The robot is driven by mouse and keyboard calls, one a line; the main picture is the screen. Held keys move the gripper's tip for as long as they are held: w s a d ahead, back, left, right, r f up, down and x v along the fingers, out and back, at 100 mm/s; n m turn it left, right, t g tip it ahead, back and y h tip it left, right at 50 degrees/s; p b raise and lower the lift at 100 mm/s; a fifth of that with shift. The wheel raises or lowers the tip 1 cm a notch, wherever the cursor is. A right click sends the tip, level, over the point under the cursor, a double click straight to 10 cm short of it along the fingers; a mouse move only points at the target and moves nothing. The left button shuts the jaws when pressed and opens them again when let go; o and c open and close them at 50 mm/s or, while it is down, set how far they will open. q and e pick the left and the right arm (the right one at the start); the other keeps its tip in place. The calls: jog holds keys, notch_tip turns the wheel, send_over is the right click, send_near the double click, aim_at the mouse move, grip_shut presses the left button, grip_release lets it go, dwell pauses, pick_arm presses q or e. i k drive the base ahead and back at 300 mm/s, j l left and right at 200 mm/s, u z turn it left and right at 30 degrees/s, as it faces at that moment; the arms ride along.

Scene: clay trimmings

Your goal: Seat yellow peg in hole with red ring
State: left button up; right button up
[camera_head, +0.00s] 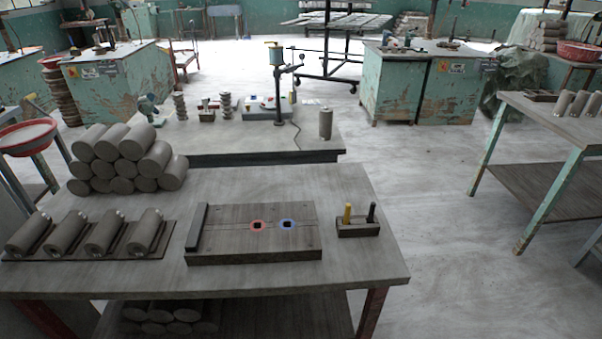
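The yellow peg (347,213) stands upright in a small dark holder (358,230) on the right part of the near table. A black peg (371,212) stands beside it in the same holder. Left of the holder lies a dark wooden board (225,236) with two square holes. The hole with the red ring (257,226) is near the board's middle and looks empty. The hole with the blue ring (287,225) is to its right and also looks empty. Neither of my grippers shows in the head view.
Stacked clay cylinders (121,160) stand at the table's back left. A row of several cylinders lies on a dark tray (135,252) at the front left. The near table (330,276) is clear around the board and holder. A second table (225,146) stands behind.

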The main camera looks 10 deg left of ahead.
aim_at(283, 231)
jog(key=i+l+u, duration=0.2)
jog(key=u, duration=0.15)
jog(key=i+l+u, duration=0.7)
jog(key=l+u, duration=0.25)
jog(key=u, duration=0.15)
jog(key=i+l+u, duration=0.2)
jog(key=l+u, duration=0.5)
jog(key=l, duration=0.2)
